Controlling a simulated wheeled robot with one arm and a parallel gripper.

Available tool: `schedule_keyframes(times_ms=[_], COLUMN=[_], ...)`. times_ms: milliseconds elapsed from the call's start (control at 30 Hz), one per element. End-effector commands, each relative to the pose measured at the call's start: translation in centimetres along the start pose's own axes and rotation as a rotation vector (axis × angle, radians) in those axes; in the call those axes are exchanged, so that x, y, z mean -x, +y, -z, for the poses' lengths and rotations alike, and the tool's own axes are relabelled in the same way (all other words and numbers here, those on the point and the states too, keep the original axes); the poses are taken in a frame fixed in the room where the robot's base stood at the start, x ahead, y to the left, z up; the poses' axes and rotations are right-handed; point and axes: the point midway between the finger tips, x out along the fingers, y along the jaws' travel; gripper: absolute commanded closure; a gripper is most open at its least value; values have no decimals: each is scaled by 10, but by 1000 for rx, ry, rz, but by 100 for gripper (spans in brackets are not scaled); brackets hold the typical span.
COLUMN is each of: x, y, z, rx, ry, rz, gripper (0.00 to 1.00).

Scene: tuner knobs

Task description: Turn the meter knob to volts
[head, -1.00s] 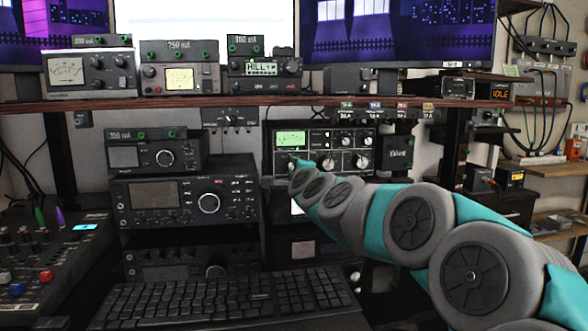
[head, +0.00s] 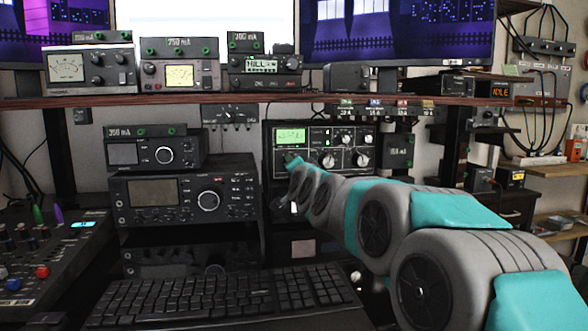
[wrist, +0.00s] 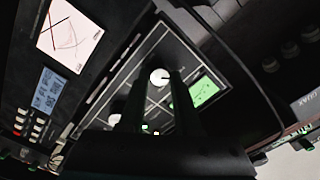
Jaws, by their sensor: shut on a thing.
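The tuner is a black panel (head: 352,137) under the shelf, with a green-lit meter screen (head: 290,137) at its upper left and several pale knobs. My gripper (head: 291,163) is at the panel's lower left, just below the screen; the arm hides part of the panel there. In the wrist view, my gripper (wrist: 160,82) has its two dark fingers on either side of a white knob (wrist: 160,77) with a dark pointer mark, beside the green screen (wrist: 203,91). My gripper is shut on this knob. The labels around it are too small to read, so I cannot tell its setting.
The shelf (head: 230,101) with several small meters runs just above the tuner. A radio (head: 185,200) stands to its left and a keyboard (head: 225,298) lies in front. A second white knob (wrist: 115,119) is close to the fingers in the wrist view.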

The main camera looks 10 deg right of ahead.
Motion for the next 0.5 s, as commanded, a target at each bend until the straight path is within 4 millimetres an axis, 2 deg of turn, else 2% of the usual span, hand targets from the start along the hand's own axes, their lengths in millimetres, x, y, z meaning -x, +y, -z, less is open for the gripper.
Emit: schedule_keyframes(times_ms=[500], x=[0], y=[1], z=[-2], rx=[74], ry=[-2], rz=[-2], gripper=[100])
